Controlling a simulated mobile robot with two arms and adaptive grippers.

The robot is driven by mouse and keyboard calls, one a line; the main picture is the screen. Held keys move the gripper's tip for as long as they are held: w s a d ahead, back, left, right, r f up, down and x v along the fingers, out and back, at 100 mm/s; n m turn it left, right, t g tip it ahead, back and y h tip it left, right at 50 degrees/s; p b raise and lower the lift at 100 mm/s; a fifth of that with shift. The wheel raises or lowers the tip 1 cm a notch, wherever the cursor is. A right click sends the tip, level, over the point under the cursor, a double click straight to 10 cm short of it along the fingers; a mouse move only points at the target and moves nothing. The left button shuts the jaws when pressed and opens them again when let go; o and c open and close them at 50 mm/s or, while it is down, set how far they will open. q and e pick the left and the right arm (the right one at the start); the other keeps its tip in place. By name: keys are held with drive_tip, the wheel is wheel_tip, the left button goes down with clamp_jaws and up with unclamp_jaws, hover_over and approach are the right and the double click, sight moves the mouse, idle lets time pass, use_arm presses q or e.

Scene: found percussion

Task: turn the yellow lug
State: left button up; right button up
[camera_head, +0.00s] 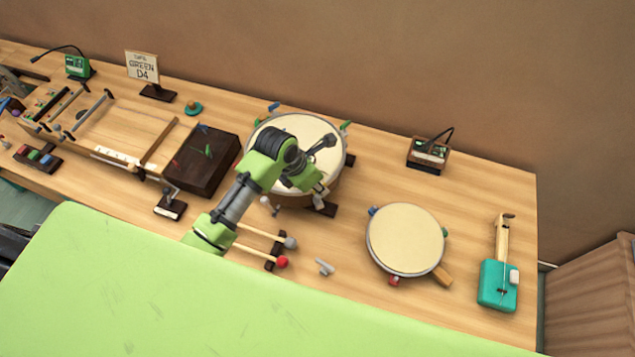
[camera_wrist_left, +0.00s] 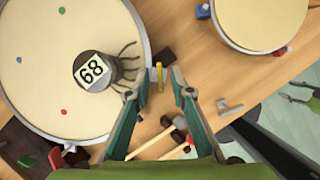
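The round drum (camera_head: 330,165) has a pale skin and stands at the middle back of the table. The yellow lug (camera_wrist_left: 160,78) is a small upright piece at the drum's rim in the left wrist view. My left gripper (camera_wrist_left: 158,92) is open, with one finger on each side of the yellow lug and gaps visible. In the head view my left arm reaches over the drum and covers part of it; I cannot make out the lug there. A green and dark shape (camera_wrist_left: 303,92) at the wrist view's right edge may be my right gripper, too cut off to read.
A dark brown object tagged 68 (camera_wrist_left: 97,70) is on the drum skin. Mallets (camera_head: 262,254) and a grey key-like piece (camera_head: 324,267) lie in front. A smaller drum (camera_head: 405,240) and a teal instrument (camera_head: 497,285) stand right. A dark box (camera_head: 207,165) is left.

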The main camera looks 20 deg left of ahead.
use_arm(q)
clamp_jaws()
drive_tip(key=shift+m, duration=0.4)
